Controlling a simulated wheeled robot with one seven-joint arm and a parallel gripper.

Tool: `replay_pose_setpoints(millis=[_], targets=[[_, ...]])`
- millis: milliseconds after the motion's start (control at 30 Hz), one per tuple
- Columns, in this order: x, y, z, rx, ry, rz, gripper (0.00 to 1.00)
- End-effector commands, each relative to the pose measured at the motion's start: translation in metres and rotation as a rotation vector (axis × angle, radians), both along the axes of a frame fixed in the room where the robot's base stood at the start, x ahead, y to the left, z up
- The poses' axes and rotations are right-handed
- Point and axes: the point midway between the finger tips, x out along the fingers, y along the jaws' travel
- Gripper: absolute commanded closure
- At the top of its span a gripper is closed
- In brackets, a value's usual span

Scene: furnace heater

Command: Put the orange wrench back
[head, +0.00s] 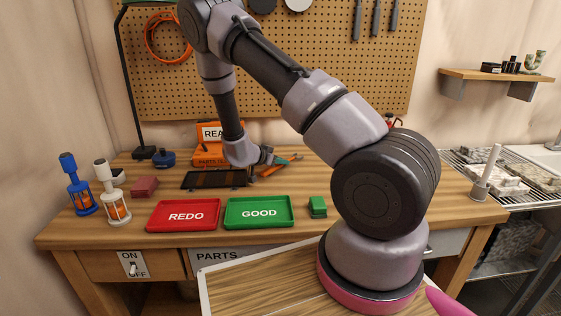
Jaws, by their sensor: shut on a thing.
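My arm reaches over the workbench, and my gripper (280,161) is low near the back of it, right of the dark tray. It is shut on the orange wrench (270,171), a small orange tool whose parts show on both sides of the fingers. The wrench is partly hidden by the gripper. I cannot tell whether it touches the bench top.
A dark tray (205,179) lies left of the gripper, before an orange parts box (207,155). The red REDO tray (183,216), green GOOD tray (259,212) and green block (317,207) stand in front. A pegboard (330,70) rises behind.

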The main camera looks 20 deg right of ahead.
Motion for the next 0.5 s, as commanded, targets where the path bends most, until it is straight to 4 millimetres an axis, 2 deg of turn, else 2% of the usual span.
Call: replay_pose_setpoints(millis=[500], targets=[[0.0004, 0.0001, -0.0101, -0.001, -0.001, 0.001, 1.00]])
